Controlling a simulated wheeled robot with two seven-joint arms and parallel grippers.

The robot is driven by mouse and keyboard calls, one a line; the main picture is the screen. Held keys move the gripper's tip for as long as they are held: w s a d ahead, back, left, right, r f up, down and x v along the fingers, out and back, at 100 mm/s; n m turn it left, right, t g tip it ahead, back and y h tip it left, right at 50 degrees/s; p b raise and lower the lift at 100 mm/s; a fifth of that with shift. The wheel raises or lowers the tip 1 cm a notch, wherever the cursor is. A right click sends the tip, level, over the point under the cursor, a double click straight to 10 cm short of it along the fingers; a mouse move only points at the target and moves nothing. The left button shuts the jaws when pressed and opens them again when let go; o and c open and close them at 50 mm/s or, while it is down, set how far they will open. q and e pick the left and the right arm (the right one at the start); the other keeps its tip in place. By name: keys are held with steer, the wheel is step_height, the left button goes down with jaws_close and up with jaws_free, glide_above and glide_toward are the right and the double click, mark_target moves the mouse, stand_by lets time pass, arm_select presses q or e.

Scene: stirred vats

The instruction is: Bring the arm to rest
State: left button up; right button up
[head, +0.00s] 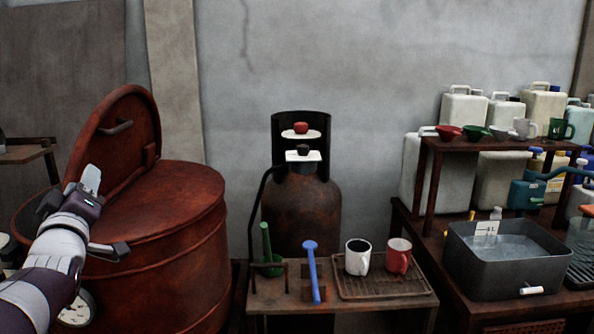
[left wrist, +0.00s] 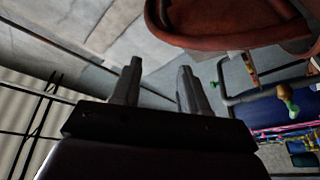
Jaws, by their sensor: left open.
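My left arm (head: 45,275) comes in from the lower left of the head view, raised in front of the rusty red vat. Its left gripper (head: 97,212) is open and I see nothing between its fingers. In the left wrist view the two fingers of this gripper (left wrist: 159,72) stand apart with an empty gap. The red vat (head: 165,270) stands behind the gripper with its round lid (head: 122,140) tilted up at the back; I cannot tell the exact distance between gripper and vat. My right arm and gripper are not in view.
A low table with a drying rack (head: 384,287), a white mug (head: 357,262), a red mug (head: 398,262) and a blue stirrer (head: 313,275) stands right of the vat. A grey water basin (head: 505,268) is farther right. A round gauge (head: 76,312) is below the arm.

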arm_select(q)
step_height(320, 180, down, 8)
steer(key=w+a+m+g, duration=0.1)
steer(key=w+a+g, duration=0.1)
steer(key=g, duration=0.1)
steer(key=s+d+f+m+g+h, duration=0.2)
steer(key=s+d+f+g, duration=0.15)
steer(key=f, duration=0.55)
steer(key=s+d+f+m+g+h, duration=0.2)
steer(key=d+f+m+g, duration=0.15)
steer(key=f, duration=0.55)
steer(key=s+d+f+m+g+h, duration=0.4)
steer(key=s+d+f+m+g, duration=0.3)
steer(key=s+d+f, duration=0.75)
steer(key=d+r+p, duration=0.3)
steer(key=r+p, duration=1.4)
steer(key=r, duration=0.1)
steer(key=shift+d+r+n+g, duration=0.2)
steer(key=shift+r+n+g, duration=0.15)
steer(key=shift+n+g, duration=0.1)
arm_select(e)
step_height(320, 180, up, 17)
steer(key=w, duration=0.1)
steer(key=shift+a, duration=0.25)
arm_select(q)
steer(key=shift+s, duration=0.1)
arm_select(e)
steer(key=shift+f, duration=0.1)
